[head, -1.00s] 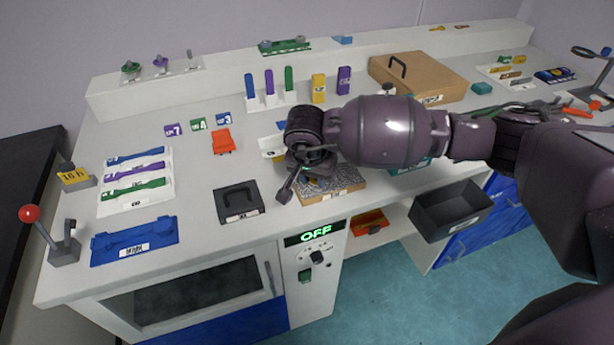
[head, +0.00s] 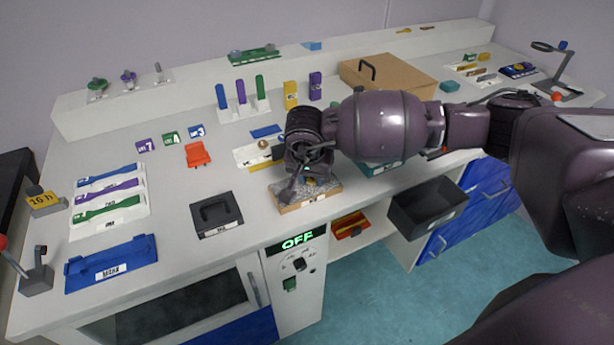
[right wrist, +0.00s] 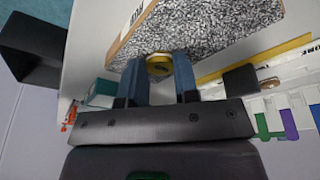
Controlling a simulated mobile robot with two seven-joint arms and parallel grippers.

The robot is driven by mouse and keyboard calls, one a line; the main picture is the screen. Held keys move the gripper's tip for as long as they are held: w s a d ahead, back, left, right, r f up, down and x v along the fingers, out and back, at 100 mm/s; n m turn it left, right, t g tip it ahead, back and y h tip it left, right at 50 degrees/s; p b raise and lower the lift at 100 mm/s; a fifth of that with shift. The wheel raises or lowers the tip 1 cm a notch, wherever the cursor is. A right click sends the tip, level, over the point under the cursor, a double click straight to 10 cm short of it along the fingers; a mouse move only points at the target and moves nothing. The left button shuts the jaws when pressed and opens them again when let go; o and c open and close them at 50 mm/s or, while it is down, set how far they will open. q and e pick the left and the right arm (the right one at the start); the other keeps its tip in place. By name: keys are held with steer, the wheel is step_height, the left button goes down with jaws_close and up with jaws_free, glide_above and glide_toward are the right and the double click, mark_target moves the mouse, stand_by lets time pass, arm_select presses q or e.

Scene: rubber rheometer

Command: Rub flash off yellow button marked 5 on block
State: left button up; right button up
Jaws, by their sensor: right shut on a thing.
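The block (head: 312,203) is a wooden slab with a grey speckled top, lying near the bench's front edge. In the right wrist view the speckled face of the block (right wrist: 215,28) fills the top. My right gripper (right wrist: 158,80) is shut on the yellow button (right wrist: 159,67), a small round piece with a dark mark that I cannot read clearly. The button is at the speckled face, seemingly touching it. In the head view my right gripper (head: 300,188) is over the block and mostly hides the button. My left gripper is not in view.
A black lidded box (head: 216,214) sits left of the block. A white holder with a yellow strip (head: 259,153) lies behind it. An open black bin (head: 428,208) is at the front right. A red clip (head: 198,154) and a blue tray (head: 111,265) are further left.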

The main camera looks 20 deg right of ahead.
mark_target(296, 189)
steer(key=shift+d+f, duration=0.2)
steer(key=shift+d, duration=1.5)
steer(key=shift+s+a, duration=0.1)
steer(key=shift+a, duration=0.9)
steer(key=shift+a+r, duration=0.15)
steer(key=shift+a, duration=1.2)
steer(key=shift+a+r, duration=0.1)
steer(key=shift+a, duration=1.2)
steer(key=shift+a+f+b, duration=0.15)
steer(key=shift+a+b, duration=0.15)
steer(key=shift+a, duration=1.4)
steer(key=shift+d, duration=5.45)
steer(key=shift+a, duration=5.5)
